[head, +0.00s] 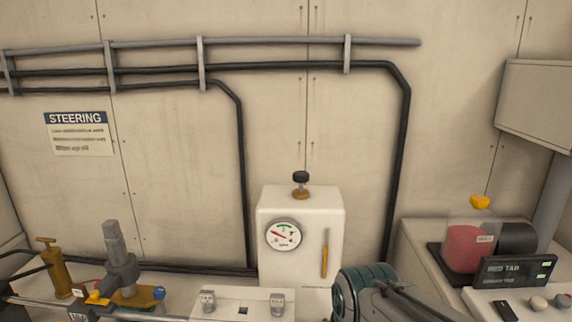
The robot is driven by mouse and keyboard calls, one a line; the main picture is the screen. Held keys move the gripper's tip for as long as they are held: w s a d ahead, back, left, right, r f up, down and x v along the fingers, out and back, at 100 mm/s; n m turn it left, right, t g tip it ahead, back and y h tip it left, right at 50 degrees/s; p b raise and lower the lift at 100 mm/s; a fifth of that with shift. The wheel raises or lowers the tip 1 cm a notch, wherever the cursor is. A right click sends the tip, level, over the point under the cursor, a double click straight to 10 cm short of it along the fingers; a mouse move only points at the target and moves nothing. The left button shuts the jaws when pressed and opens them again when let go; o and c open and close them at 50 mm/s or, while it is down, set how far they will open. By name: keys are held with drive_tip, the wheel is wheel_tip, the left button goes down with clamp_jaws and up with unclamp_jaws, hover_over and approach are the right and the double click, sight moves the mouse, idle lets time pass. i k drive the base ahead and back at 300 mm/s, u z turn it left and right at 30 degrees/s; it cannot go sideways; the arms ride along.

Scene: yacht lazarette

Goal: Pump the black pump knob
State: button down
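A black knob (301,176) sits on a short brass collar on top of a white box-shaped unit (273,203). The knob stands upright, with clear space around it. The unit's front carries a round white gauge (284,235) with a red needle and a green band, and an upright yellow-orange bar (325,253). Part of my arm, dark teal and grey, shows at the bottom centre-right, in front of the unit's lower right corner. My gripper itself does not show, and nothing is seen touching the knob.
Black pipes (403,130) run along the wall behind the unit. At the left stand a brass T-handled cylinder (55,270) and a grey upright fitting (116,250). At the right, a bench holds a red-filled container (466,250) and a dark display (514,270). A wall box (540,105) hangs upper right.

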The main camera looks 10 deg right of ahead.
sight(300, 177)
drive_tip(key=k, duration=1.35)
drive_tip(key=u, duration=0.55)
drive_tip(key=i, duration=1.5)
drive_tip(key=z, duration=0.95)
